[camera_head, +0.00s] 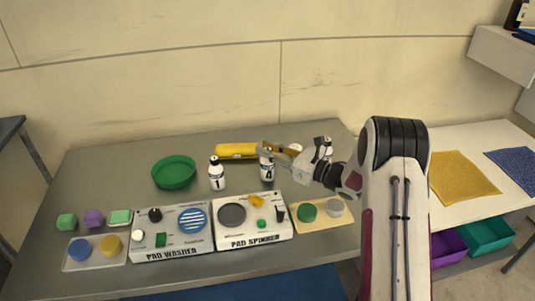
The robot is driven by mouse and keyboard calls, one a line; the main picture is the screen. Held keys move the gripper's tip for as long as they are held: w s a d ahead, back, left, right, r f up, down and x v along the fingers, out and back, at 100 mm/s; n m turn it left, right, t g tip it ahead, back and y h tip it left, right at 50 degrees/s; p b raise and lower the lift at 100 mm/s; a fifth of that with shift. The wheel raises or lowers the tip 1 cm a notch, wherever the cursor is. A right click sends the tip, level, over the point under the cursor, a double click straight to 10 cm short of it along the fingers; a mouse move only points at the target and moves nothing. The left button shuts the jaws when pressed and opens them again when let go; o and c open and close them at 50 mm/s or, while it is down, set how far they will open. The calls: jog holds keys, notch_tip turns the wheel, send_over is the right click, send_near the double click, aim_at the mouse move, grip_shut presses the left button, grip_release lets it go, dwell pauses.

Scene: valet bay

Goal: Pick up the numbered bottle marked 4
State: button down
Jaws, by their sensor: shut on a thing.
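The bottle marked 4 (267,172) is white with a dark cap area and stands upright in the middle of the grey table. My gripper (268,151) reaches in from the right and is shut on the upper part of this bottle. The fingers hide part of its top. I cannot tell whether its base touches the table. A bottle marked 1 (217,174) stands to the left, apart from my gripper. Another bottle (327,147) shows partly behind my gripper and wrist, its number hidden.
A green bowl (174,172) and a yellow cylinder (236,151) lie further back. The pad washer (172,250) and pad spinner (254,238) panels line the front. A tray (337,225) with round pads is at the right. Free table lies left of the bowl.

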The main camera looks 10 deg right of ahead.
jog(key=shift+r, duration=4.65)
jog(key=shift+a, duration=0.1)
